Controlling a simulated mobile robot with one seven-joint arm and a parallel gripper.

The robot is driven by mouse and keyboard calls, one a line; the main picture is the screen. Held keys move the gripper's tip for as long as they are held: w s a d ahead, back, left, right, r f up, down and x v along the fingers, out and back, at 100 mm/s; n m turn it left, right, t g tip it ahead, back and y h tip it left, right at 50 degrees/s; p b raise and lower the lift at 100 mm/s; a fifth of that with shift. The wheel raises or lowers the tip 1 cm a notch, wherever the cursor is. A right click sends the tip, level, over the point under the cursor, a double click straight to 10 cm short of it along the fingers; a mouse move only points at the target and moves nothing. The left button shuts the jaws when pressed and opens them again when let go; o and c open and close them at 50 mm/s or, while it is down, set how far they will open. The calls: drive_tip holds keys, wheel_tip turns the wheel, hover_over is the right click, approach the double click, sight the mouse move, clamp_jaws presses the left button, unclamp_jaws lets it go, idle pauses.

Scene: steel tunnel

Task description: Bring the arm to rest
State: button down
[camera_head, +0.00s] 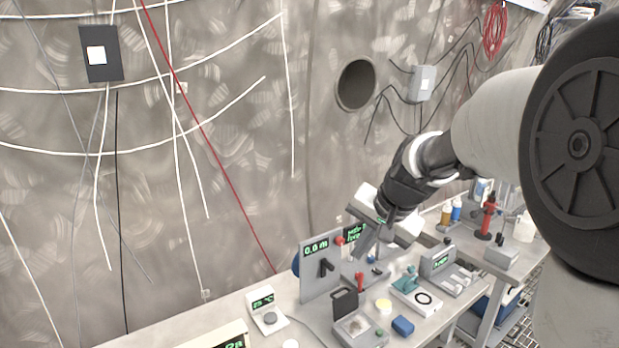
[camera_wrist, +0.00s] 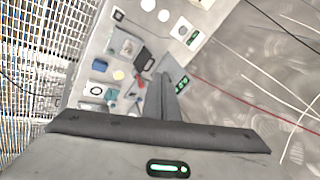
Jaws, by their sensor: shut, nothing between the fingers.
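My arm reaches in from the right in the head view, over the workbench (camera_head: 240,304). My gripper (camera_head: 365,247) points down and to the left, with its fingers together and nothing between them. It is in front of or above the upright grey panel (camera_head: 313,280) with green readouts; the exact gap cannot be told. In the wrist view my gripper (camera_wrist: 163,78) shows as one closed dark strip, with the bench's devices beyond it. The wrist housing hides part of the bench.
The bench holds a small display unit (camera_head: 266,312), a blue block (camera_head: 403,326), a teal clamp device (camera_head: 408,282) and a grey readout box (camera_head: 438,261). A second bench (camera_head: 512,260) with bottles stands at right. Cables hang along the tunnel wall (camera_head: 240,170). Open air lies left of the arm.

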drive_tip(key=s+d+r+n+h, duration=0.1)
drive_tip(key=s+r+n, duration=0.1)
drive_tip(key=s, duration=1.1)
drive_tip(key=s+d+r+n+h, duration=0.1)
drive_tip(key=s+n, duration=0.3)
drive_tip(key=s, duration=0.9)
drive_tip(key=shift+d+r+h+p, duration=0.2)
drive_tip(key=shift+r+h+p, duration=0.1)
drive_tip(key=shift+r+p, duration=0.05)
drive_tip(key=shift+w+d, duration=0.1)
drive_tip(key=shift+d, duration=0.05)
